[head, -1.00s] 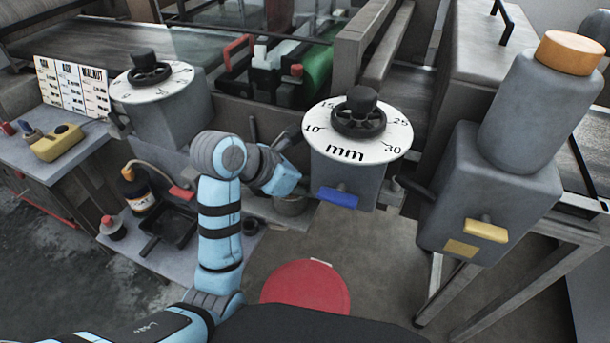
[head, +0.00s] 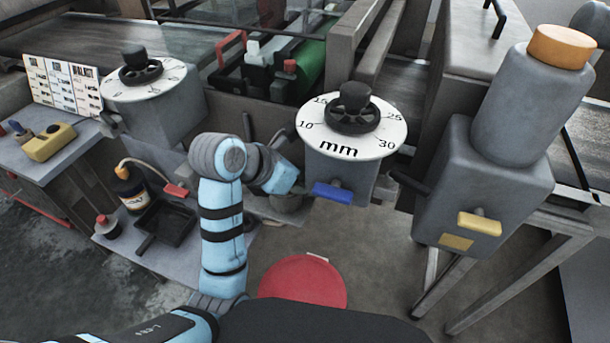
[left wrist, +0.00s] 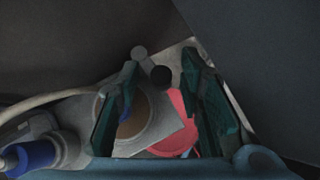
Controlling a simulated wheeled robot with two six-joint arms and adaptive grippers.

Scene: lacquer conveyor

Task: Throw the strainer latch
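My left arm comes in from the lower left in the head view and bends towards the box under the "mm" dial. Its gripper is hidden there behind my own forearm. In the left wrist view my left gripper (left wrist: 160,100) has its two dark green fingers spread apart, with nothing clearly held. A short grey rod with a dark round knob (left wrist: 160,76) shows near and between the fingertips; contact cannot be told. It may be the strainer latch, but I cannot tell for sure. A round grey pot (left wrist: 141,132) with a brown inside lies beyond the fingers. My right gripper is not in view.
The dial box with a blue handle (head: 332,193) stands beside my forearm. A grey machine with a yellow handle (head: 479,224) stands at the right. A black tray (head: 165,222) and a dark bottle (head: 131,188) are on the lower left bench. A red disc (head: 303,281) is below.

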